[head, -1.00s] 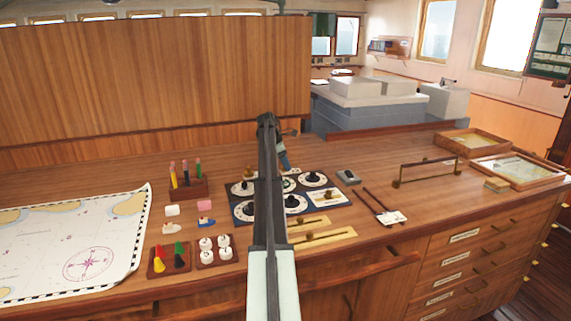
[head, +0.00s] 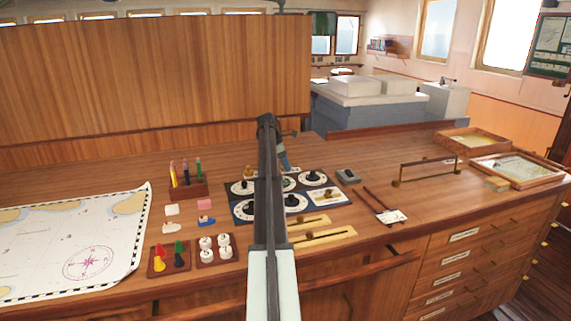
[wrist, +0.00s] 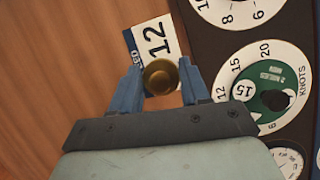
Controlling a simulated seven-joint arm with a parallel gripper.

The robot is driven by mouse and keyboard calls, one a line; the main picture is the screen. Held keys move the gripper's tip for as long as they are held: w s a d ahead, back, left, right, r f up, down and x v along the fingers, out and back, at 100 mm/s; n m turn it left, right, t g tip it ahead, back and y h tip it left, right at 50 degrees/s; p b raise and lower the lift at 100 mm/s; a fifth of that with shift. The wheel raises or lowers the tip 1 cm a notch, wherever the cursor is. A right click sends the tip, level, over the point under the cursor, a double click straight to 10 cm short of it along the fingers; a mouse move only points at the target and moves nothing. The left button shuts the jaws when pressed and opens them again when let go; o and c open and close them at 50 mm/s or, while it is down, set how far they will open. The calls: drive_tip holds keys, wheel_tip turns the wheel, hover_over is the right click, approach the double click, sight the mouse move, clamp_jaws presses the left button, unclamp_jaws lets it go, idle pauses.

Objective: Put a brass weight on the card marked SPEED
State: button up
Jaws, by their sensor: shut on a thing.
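My gripper (wrist: 162,88) is shut on a brass weight (wrist: 160,75), which shows round from above between the two blue fingers in the wrist view. A white card (wrist: 155,38) with a large 12 and a blue band lies on the wood just beyond the weight. The weight overlaps the card's near edge in this view and hides part of the band's lettering. I cannot tell whether the weight touches anything below. In the head view my arm hides the card and most of the gripper.
A dark dial panel (head: 329,195) stands close beside the card; the wrist view shows its green-centred KNOTS dial (wrist: 268,88). Bare wood lies left of the card in the wrist view. A pencil holder (head: 187,188) and a chart (head: 75,240) are further left on the desk.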

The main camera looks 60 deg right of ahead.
idle(0.3)
drive_tip(key=o, duration=1.3)
drive_tip(key=shift+f, duration=0.1)
drive_tip(key=v, duration=1.4)
